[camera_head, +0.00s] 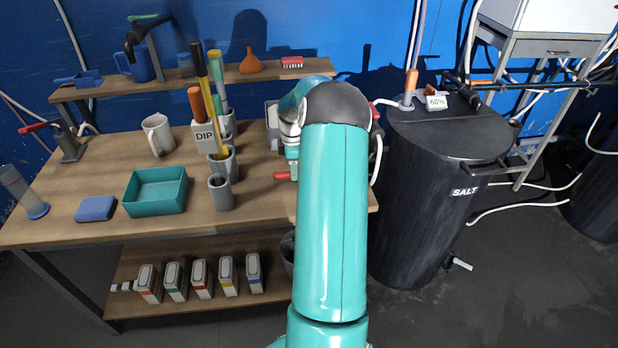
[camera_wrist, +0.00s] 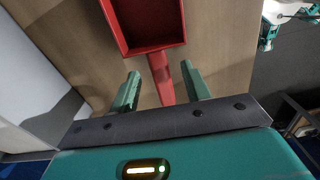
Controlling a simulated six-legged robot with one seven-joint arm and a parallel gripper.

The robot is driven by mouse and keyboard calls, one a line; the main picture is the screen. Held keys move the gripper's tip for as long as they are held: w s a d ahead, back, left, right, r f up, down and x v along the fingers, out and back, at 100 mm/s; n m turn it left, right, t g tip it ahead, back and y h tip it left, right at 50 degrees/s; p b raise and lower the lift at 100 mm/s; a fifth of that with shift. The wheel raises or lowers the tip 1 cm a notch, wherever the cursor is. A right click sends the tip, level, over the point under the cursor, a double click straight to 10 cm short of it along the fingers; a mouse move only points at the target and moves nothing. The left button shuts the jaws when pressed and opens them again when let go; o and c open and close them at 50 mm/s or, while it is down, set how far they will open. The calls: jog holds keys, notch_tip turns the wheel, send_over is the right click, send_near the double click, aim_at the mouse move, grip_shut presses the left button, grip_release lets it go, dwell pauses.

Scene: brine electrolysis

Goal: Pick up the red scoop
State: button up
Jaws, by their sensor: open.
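The red scoop (camera_wrist: 148,22) lies on the wooden bench top (camera_wrist: 215,60) in the wrist view, its tray at the top of the picture and cut off by the edge. Its handle (camera_wrist: 161,78) points toward my gripper (camera_wrist: 160,91). The two green fingers are open, one on each side of the handle, with a gap to both. In the head view, a small red piece (camera_head: 282,175) shows just left of my arm, probably part of the scoop; my arm hides the rest.
A grey cup (camera_head: 220,194) with tall tools beside it and a teal tray (camera_head: 155,190) stand left on the bench (camera_head: 110,228). The black salt barrel (camera_head: 430,200) stands close on the right. A raised shelf (camera_head: 225,80) runs along the back.

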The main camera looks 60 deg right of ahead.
notch_tip(320, 180, down, 3)
jog(key=shift+f, duration=0.1)
grip_shut()
dwell(0.3)
